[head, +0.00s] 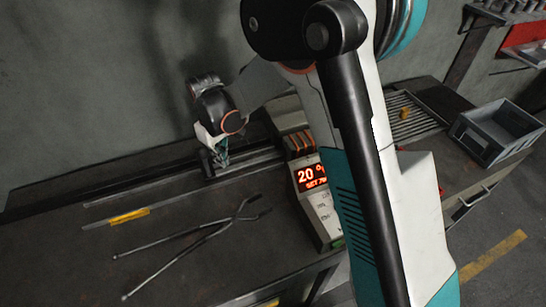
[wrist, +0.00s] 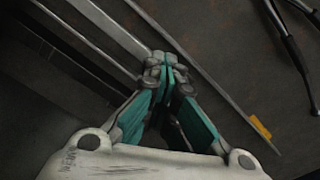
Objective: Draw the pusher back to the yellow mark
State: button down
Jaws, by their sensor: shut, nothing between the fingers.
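The yellow mark (head: 128,216) lies on the bench beside the thin edge strip of a long rail, to the left of my gripper in the head view. It also shows at the lower right in the wrist view (wrist: 260,128). My gripper (head: 213,165) is shut and empty, low over the rail, right of the mark. In the wrist view its fingertips (wrist: 166,62) meet at the end of pale parallel bars (wrist: 115,28); I cannot tell whether they touch. I cannot make out the pusher clearly; it may be hidden by my gripper and arm.
Long-handled tongs (head: 215,231) lie open on the bench in front of the rail. A control box (head: 311,181) with a red display reading 20 stands right of my gripper, by orange-lit slots (head: 299,142). A grey bin (head: 493,133) sits at far right. My arm hides the middle.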

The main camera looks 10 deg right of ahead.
jog(key=s+a+b, duration=0.1)
jog(key=s+a, duration=0.2)
jog(key=a, duration=1)
jog(key=s+a+b, duration=0.1)
jog(key=s+a, duration=0.1)
jog(key=a, duration=1.1)
notch_tip(320, 180, up, 13)
jog(key=d+p, duration=0.2)
jog(key=p, duration=0.5)
jog(key=shift+d, duration=0.35)
dwell(0.4)
jog(key=shift+w, duration=0.15)
dwell(0.3)
